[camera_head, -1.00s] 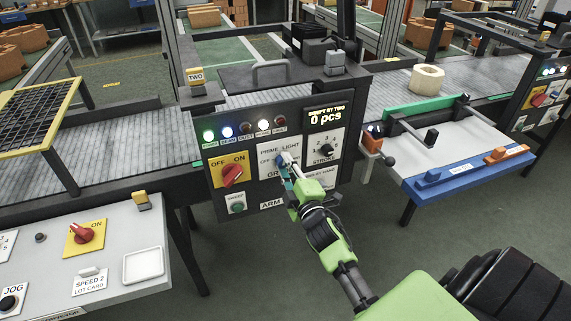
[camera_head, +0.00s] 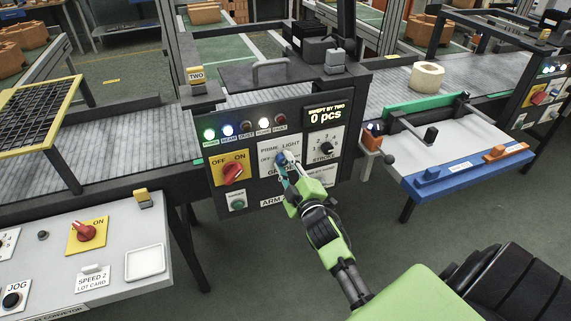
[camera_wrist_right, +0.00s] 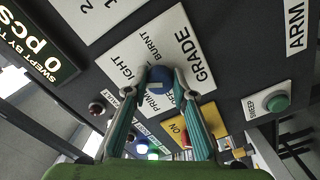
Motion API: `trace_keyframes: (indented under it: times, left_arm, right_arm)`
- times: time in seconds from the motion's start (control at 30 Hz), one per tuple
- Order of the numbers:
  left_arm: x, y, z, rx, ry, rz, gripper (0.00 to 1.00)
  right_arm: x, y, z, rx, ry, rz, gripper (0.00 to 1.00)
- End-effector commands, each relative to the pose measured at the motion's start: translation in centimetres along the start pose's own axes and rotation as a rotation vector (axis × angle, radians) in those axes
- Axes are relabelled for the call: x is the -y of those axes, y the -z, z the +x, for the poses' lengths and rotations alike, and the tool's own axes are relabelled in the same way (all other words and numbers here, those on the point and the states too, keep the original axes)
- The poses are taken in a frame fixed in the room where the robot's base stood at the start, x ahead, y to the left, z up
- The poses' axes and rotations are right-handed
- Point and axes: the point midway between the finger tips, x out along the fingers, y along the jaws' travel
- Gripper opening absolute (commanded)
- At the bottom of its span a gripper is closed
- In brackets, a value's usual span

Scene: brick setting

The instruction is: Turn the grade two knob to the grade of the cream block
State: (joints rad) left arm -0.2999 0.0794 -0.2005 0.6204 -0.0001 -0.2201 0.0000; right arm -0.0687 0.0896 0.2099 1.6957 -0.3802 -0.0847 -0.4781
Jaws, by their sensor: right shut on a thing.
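The grade knob (camera_head: 281,158) is a round blue knob on a white plate marked GRADE, on the dark panel tagged TWO. In the right wrist view the knob (camera_wrist_right: 158,76) has a pale mark on its face, with PRIME, LIGHT and BURNT lettered around it. My right gripper (camera_wrist_right: 160,82) is shut on the knob, its teal fingers on either side. It also shows at the panel in the head view (camera_head: 284,163). The cream block (camera_head: 427,76), with a hole in it, stands on the roller conveyor to the right. My left gripper is not in view.
Left of the grade plate is a red OFF/ON switch (camera_head: 233,172), with a green button (camera_head: 237,205) below. A stroke knob (camera_head: 325,149) sits to the right. A white-topped bench (camera_head: 440,150) stands right of the panel.

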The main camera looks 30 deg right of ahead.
Motion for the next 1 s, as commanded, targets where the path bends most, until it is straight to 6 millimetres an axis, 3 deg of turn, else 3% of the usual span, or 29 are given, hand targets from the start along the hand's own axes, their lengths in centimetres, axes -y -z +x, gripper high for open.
trace_keyframes:
  times: [0.07, 0.1, 0.13, 0.17, 0.57, 0.67, 1.0]
  left_arm:
    - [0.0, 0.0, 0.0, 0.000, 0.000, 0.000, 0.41]
    - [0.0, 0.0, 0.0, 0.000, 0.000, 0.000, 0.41]
    - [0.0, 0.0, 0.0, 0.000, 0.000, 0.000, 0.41]
    - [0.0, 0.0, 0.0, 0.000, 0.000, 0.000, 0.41]
    - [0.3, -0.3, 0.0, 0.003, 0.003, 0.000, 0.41]
    - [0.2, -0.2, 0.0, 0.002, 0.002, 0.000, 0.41]
    - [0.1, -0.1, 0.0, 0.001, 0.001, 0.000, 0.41]
  right_arm:
    - [0.1, -0.1, 0.0, 0.002, 0.002, -0.001, 0.03]
    - [0.1, -0.1, 0.0, 0.002, 0.002, -0.001, 0.32]
    - [0.1, -0.1, 0.0, 0.002, 0.002, -0.001, 0.40]
    - [0.1, -0.1, 0.0, 0.002, 0.002, -0.001, 0.41]
    - [0.1, -0.1, -0.5, 0.001, 0.002, -0.001, 0.41]
    - [0.2, -0.1, -1.7, 0.002, 0.003, 0.000, 0.41]
    - [0.2, -0.1, -8.6, 0.003, 0.003, 0.000, 0.41]
